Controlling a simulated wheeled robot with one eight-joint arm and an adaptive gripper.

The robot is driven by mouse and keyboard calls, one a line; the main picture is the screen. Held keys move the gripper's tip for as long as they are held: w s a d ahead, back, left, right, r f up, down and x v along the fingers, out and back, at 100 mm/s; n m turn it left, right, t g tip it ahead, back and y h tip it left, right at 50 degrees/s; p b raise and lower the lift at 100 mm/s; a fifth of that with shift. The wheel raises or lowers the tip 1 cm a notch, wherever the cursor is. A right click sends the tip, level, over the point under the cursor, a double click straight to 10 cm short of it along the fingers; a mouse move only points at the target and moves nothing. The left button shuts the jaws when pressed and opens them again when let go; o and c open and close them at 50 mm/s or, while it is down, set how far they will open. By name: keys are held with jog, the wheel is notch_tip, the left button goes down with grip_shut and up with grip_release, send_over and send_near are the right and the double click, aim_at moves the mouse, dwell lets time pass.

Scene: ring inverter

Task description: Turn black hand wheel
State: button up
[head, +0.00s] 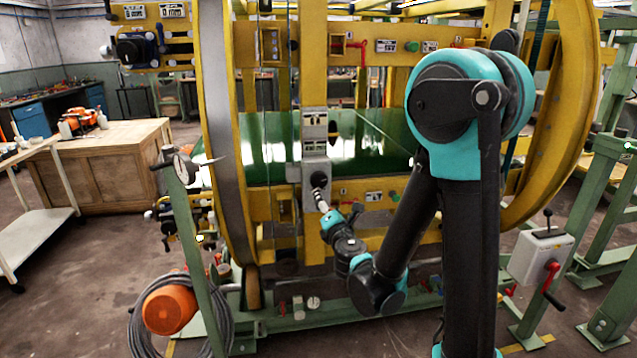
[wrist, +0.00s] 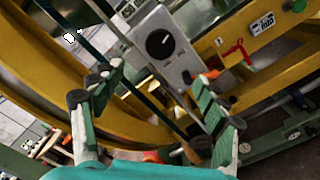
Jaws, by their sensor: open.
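A round black knob (head: 319,180), the closest match to the black hand wheel near my gripper, sits on a grey metal box on the yellow ring frame. In the wrist view the knob (wrist: 160,44) shows face-on, with a small white mark on it. My gripper (head: 323,205) is just below the knob in the head view. In the wrist view my gripper (wrist: 156,84) has its two green-and-grey fingers spread wide. Nothing is between them, and the knob lies beyond the tips, apart from them. Whether this knob is the wheel meant, I cannot tell.
Large yellow rings (head: 222,130) and yellow beams surround the knob. A red lever (wrist: 232,48) is on the beam to its right. A grey control box (head: 541,256) with a red-and-black crank stands at right. Open floor lies at the left, before the wooden cabinet (head: 105,170).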

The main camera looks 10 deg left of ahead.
aim_at(319, 182)
jog(key=x, duration=1.6)
jog(key=c, duration=1.2)
